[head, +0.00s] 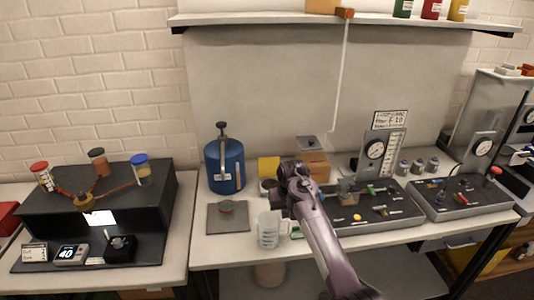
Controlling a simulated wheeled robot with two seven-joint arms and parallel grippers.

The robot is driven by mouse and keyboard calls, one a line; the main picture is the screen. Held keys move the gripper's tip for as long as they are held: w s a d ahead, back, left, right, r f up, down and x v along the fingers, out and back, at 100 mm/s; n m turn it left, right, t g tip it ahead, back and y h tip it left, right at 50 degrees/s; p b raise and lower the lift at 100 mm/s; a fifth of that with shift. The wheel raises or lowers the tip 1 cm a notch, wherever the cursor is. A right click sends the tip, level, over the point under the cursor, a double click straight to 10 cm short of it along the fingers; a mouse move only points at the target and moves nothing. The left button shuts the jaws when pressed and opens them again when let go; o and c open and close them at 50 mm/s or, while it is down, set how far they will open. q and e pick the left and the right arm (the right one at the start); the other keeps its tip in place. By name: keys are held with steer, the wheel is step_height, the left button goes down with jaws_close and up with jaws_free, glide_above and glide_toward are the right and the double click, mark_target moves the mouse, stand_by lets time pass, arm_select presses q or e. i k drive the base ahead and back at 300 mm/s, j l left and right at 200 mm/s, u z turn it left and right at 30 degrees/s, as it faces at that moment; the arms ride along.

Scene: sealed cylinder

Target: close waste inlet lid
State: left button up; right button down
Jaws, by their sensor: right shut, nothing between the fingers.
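My right gripper (280,193) comes in from the lower right and hangs over the middle of the bench, behind the clear measuring jug (268,232). Its fingers are shut and empty. Just behind it stands a brown box (314,164) with a dark grey plate (308,143) at its top; this may be the waste inlet and its lid, but no label is readable. The plate looks raised, though its exact angle is hard to tell. The gripper looks apart from it and partly hides the box's front. My left gripper is not in view.
A blue cylinder (223,170) with a top handle stands left of the box, behind a grey mat (228,222). A dark panel (375,210) with several fittings and a gauge (376,150) lies to the right. A shelf (260,18) hangs above.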

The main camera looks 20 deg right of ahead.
mark_target(268, 166)
steer(key=i+l, duration=0.2)
steer(key=i, duration=0.3)
steer(key=i+l, duration=0.2)
steer(key=i, duration=0.25)
steer(key=i+l, duration=0.15)
steer(key=i, duration=0.35)
